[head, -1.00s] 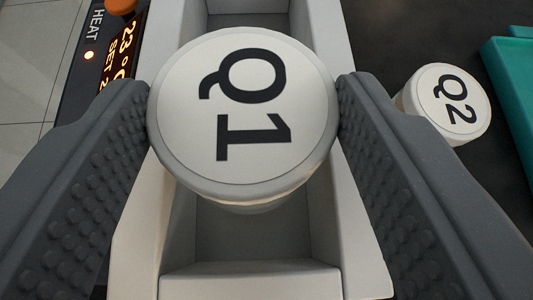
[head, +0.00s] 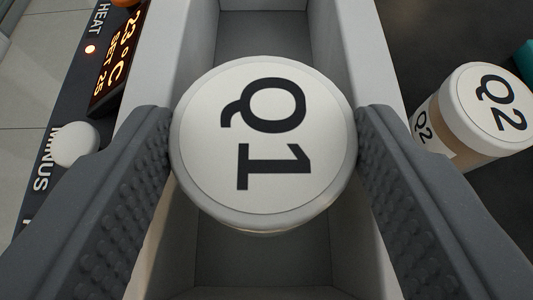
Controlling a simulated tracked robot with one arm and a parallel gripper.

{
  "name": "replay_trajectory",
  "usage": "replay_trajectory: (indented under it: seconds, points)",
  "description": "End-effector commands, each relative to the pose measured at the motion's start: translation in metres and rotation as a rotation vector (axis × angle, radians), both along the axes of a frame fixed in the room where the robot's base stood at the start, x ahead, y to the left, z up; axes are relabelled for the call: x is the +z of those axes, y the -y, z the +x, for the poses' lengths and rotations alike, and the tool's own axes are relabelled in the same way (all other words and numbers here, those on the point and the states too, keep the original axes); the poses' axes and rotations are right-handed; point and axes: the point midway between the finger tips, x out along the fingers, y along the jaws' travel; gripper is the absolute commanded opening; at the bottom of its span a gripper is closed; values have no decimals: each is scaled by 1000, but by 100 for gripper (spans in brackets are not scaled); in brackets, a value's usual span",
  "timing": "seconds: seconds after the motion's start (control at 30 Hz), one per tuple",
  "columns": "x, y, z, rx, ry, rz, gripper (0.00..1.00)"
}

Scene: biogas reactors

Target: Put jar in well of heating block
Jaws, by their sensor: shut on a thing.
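A jar (head: 264,145) with a round white lid marked Q1 is held between the two dark grey, studded fingers of my gripper (head: 264,150). The gripper is shut on it, touching its left and right sides. The jar's body is mostly hidden under the lid. Below and around it is the pale grey heating block (head: 377,60), with a deep rectangular well (head: 262,262) under the jar. The well's floor shows in front of and behind the lid. I cannot tell how far the jar is above or inside the well.
A second jar (head: 490,105) marked Q2 stands on the dark surface to the right, close beyond the right finger. A control panel with a lit display (head: 120,58) and a white knob (head: 75,144) is at the left. A teal thing (head: 525,60) shows at the right edge.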

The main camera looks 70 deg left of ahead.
Motion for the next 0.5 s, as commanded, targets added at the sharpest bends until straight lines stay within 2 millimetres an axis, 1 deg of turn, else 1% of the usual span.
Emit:
replay_trajectory:
  seconds: [0.23, 0.27, 0.3, 0.33, 0.5]
  points:
    - [-3, 0, 0, 0, 0, 0, 28]
    - [-3, 0, 0, 1, 0, 0, 60]
    - [-3, 0, 0, 1, -1, -1, 71]
    - [-3, 0, 0, 1, 0, -1, 76]
    - [-3, -1, 0, 1, 0, -1, 76]
